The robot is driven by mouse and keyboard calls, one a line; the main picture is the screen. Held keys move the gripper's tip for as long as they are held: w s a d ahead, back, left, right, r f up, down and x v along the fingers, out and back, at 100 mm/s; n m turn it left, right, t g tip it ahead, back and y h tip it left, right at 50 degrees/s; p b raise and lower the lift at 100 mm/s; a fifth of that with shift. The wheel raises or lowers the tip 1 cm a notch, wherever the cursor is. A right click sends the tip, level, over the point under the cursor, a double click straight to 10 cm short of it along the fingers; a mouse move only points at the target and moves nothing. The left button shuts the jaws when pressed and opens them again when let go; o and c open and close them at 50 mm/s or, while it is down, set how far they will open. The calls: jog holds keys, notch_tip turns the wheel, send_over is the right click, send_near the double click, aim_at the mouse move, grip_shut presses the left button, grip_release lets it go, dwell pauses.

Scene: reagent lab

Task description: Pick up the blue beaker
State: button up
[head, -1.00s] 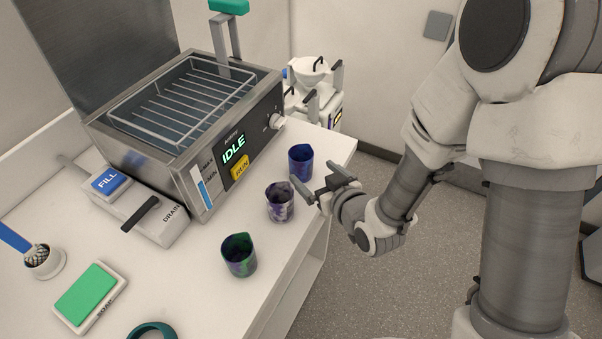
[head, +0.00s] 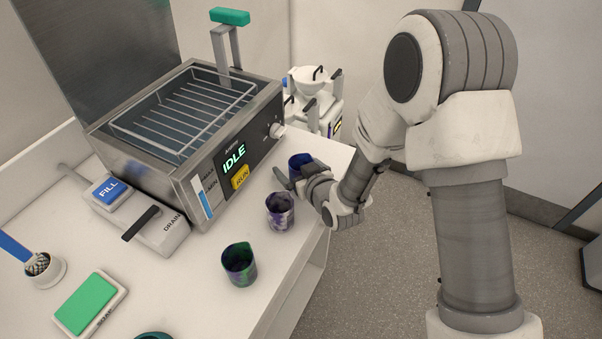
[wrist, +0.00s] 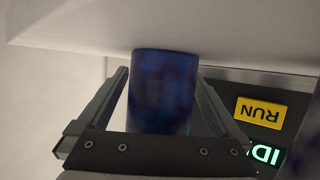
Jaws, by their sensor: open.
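The blue beaker (head: 297,160) stands upright on the white counter near its right end, partly hidden behind my gripper (head: 294,176) in the head view. In the wrist view, the blue beaker (wrist: 163,90) sits between the two fingers of my open gripper (wrist: 166,92). A gap shows on the left of it; the right finger looks close to its side. I cannot tell whether that finger touches it.
A green-and-purple beaker (head: 239,264) stands nearer the front. The metal bath (head: 190,181) with its IDLE display and RUN button is to the left. The counter's right edge is close.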

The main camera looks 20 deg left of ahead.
jog(key=c, duration=1.3)
jog(key=shift+r, duration=0.1)
jog(key=shift+c, duration=0.2)
